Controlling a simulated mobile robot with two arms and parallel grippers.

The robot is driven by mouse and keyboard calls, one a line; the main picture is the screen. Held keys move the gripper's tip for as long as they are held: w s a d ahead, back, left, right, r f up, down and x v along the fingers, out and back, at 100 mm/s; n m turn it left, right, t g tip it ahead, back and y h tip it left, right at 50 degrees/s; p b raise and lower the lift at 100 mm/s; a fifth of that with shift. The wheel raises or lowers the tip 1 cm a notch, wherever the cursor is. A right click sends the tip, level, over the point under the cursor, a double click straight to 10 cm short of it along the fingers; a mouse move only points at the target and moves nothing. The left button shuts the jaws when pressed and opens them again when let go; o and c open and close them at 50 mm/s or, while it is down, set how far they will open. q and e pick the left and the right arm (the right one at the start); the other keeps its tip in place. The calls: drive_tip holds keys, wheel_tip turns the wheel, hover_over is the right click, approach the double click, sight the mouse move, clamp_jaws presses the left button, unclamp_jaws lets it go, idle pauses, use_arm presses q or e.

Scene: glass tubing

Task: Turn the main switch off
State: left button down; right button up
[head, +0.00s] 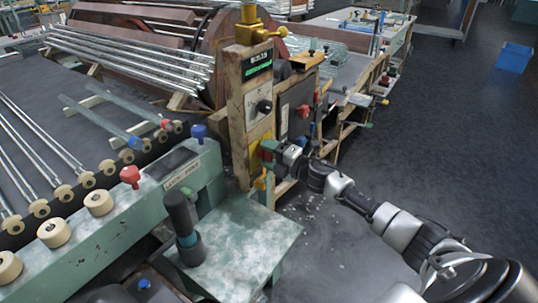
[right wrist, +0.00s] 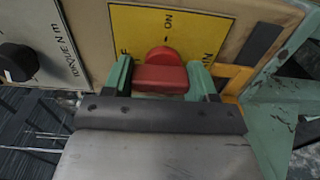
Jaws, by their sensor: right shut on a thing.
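The main switch is a red rotary handle (right wrist: 160,75) on a yellow plate (right wrist: 190,30) with the word ON. The yellow plate also shows in the head view (head: 260,132), on the wooden post. My right gripper (head: 268,152) reaches the post from the right. In the right wrist view its two green fingers (right wrist: 160,82) are shut on the red handle, one on each side. The ON lettering sits beyond the handle, at the top of that view. Other lettering on the plate is partly hidden by the fingers. My left gripper is not in view.
A black knob (head: 264,106) and a lit green display (head: 257,67) sit higher on the post. A green bench with rollers (head: 98,203) and a red button (head: 130,175) lies left. A green table (head: 245,235) stands in front. The floor at right is clear around a blue bin (head: 514,58).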

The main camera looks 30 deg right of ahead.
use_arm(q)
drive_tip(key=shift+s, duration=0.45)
use_arm(e)
drive_tip(key=shift+f, duration=0.1)
drive_tip(key=o, duration=0.9)
drive_tip(key=shift+s, duration=0.1)
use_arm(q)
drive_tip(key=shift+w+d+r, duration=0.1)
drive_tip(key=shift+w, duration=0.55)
use_arm(e)
drive_tip(key=v, duration=1)
drive_tip(key=shift+s+d, duration=0.1)
drive_tip(key=shift+s, duration=0.2)
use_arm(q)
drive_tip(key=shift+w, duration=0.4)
